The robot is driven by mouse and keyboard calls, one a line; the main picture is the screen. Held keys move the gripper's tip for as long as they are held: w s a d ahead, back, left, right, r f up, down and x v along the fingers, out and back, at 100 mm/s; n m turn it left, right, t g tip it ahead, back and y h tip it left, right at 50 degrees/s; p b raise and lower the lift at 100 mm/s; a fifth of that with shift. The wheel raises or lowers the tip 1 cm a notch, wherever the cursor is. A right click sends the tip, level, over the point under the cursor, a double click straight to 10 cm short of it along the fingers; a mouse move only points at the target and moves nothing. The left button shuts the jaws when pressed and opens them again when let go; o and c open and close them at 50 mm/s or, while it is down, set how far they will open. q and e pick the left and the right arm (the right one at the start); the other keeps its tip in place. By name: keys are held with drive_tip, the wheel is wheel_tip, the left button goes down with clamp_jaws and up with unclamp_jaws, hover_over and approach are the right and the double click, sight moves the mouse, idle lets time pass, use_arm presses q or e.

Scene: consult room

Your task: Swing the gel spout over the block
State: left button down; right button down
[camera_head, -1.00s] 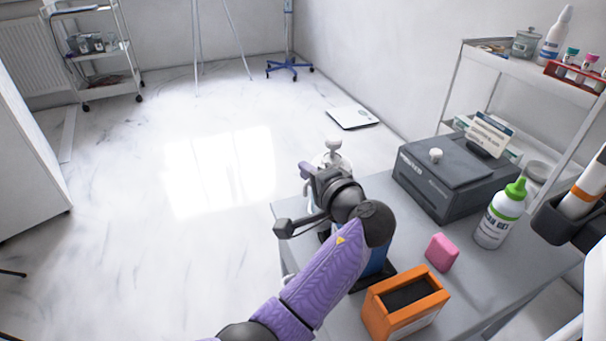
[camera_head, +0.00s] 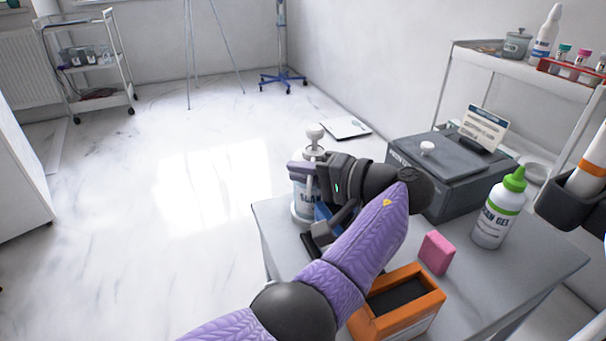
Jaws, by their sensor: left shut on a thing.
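My left gripper (camera_head: 318,177) is shut in front of the neck of a white pump bottle (camera_head: 303,207) with a round white head (camera_head: 315,134). The gripper and arm hide the thing between its fingers and any spout on the pump. A white gel bottle (camera_head: 492,227) with a green pointed spout (camera_head: 515,181) stands upright on the table's right, apart from the gripper. My right gripper does not show.
The grey table (camera_head: 535,262) also holds an orange box (camera_head: 413,320) with a dark inside and a dark grey case (camera_head: 452,200). A partly hidden blue thing (camera_head: 322,213) is below the gripper. A white-and-orange tube (camera_head: 590,180) sits in a dark holder at right.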

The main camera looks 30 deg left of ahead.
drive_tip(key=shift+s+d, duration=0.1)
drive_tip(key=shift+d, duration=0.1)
use_arm(q)
drive_tip(key=c, duration=0.7)
unclamp_jaws()
drive_tip(key=shift+a, duration=0.15)
drive_tip(key=d, duration=0.4)
drive_tip(key=d+r, duration=0.1)
drive_tip(key=d, duration=0.2)
drive_tip(key=shift+s, duration=0.2)
drive_tip(key=shift+d+r, duration=0.1)
drive_tip(key=shift+d, duration=0.1)
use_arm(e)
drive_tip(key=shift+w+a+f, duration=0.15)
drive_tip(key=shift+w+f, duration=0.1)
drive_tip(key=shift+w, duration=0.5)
